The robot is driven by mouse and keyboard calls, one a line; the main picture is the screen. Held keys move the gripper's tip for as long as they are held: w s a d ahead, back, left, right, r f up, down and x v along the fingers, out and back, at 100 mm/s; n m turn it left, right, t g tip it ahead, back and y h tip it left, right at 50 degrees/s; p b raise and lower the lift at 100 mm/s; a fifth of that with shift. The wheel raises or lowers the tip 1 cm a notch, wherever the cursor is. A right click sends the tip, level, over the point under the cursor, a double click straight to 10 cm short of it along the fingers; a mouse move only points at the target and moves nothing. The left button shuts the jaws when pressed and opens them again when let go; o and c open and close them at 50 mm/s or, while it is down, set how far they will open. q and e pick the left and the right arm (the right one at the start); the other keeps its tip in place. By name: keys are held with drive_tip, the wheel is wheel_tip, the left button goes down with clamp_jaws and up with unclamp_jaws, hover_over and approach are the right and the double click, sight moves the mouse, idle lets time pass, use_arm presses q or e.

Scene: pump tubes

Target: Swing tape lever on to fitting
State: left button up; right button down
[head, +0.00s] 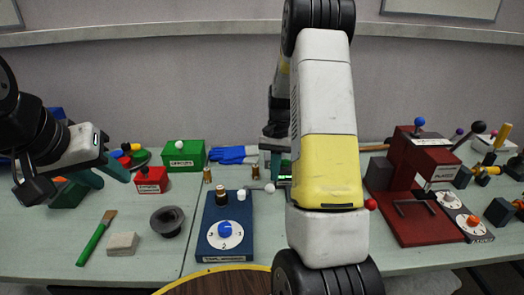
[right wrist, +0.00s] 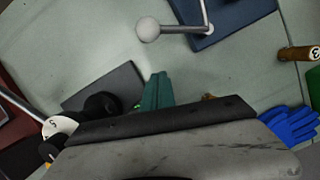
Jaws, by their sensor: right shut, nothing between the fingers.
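A lever with a white ball knob (head: 269,187) on a thin grey rod sticks out from the blue base (head: 232,258). In the right wrist view the ball (right wrist: 148,29) and the bent rod stand clear of my fingers. My right gripper (head: 275,176) is shut and empty just behind the ball, partly hidden by my arm. Its teal fingertips (right wrist: 156,90) are together. My left gripper (head: 108,176) is at the far left, its teal fingers apart and empty.
Red box (head: 150,180), green box (head: 184,155) and blue gloves (head: 232,155) lie behind. A red press (head: 415,220) stands right. A brush (head: 96,238) lies front left.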

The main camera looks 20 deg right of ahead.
sight(270, 187)
drive_tip(key=s+a, duration=0.1)
drive_tip(key=s+a+r, duration=0.1)
drive_tip(key=s, duration=0.1)
drive_tip(key=shift+s, duration=0.15)
drive_tip(key=shift+s+a+m, duration=0.1)
drive_tip(key=shift+s+m, duration=0.2)
drive_tip(key=shift+m, duration=0.1)
idle(0.3)
drive_tip(key=s+m, duration=0.1)
drive_tip(key=s+a+m, duration=0.1)
drive_tip(key=m, duration=0.1)
drive_tip(key=s+a+m+t+y, duration=0.1)
drive_tip(key=shift+s+m, duration=0.1)
drive_tip(key=shift+m, duration=0.3)
drive_tip(key=shift+s+a+m, duration=0.55)
drive_tip(key=shift+a+m, duration=0.1)
drive_tip(key=shift+m, duration=0.15)
drive_tip(key=shift+s+a, duration=0.1)
drive_tip(key=shift+a, duration=0.05)
